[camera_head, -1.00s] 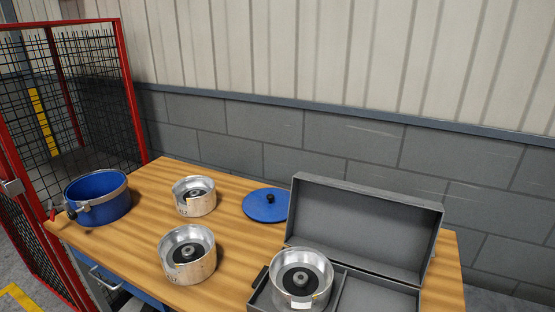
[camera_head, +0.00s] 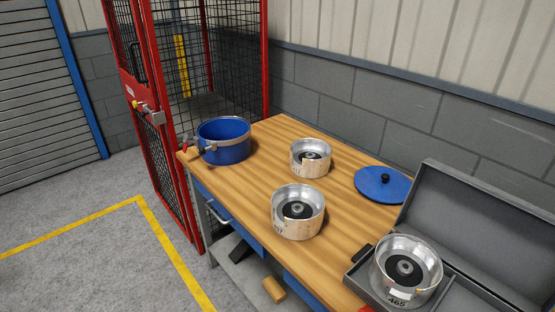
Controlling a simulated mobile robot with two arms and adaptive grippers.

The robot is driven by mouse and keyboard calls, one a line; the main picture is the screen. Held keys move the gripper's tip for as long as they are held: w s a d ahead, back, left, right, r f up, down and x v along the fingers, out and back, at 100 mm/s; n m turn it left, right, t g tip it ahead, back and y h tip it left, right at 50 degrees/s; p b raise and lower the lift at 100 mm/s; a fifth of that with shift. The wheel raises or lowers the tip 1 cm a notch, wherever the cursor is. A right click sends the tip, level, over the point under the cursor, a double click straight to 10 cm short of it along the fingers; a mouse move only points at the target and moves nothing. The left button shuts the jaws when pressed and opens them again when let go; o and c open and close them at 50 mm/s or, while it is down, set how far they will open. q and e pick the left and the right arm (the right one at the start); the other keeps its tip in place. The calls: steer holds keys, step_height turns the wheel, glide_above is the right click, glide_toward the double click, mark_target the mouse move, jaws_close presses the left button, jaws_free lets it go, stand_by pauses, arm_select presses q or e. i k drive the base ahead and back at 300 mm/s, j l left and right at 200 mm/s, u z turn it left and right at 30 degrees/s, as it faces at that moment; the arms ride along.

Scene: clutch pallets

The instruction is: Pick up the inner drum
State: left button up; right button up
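Three silver drums with dark hubs are in the head view. One drum (camera_head: 311,157) stands on the wooden table towards the back. A second drum (camera_head: 298,212) stands on the table nearer the front edge. A third drum (camera_head: 406,270), with a label reading 465, sits in the left part of an open grey case (camera_head: 478,224). I cannot tell which of them is the inner drum. A blue pot (camera_head: 223,141) with a metal band stands at the table's left end. Neither of my grippers is in view.
A blue lid (camera_head: 382,184) with a black knob lies flat on the table (camera_head: 258,180) beside the case. A red mesh cage (camera_head: 190,110) stands behind the table's left end. Grey floor (camera_head: 85,255) with a yellow line is open at the left.

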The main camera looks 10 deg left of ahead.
mark_target(310, 158)
steer(key=z, duration=0.45)
steer(key=i+j+z, duration=0.15)
steer(key=j+z, duration=1.15)
steer(key=j, duration=0.1)
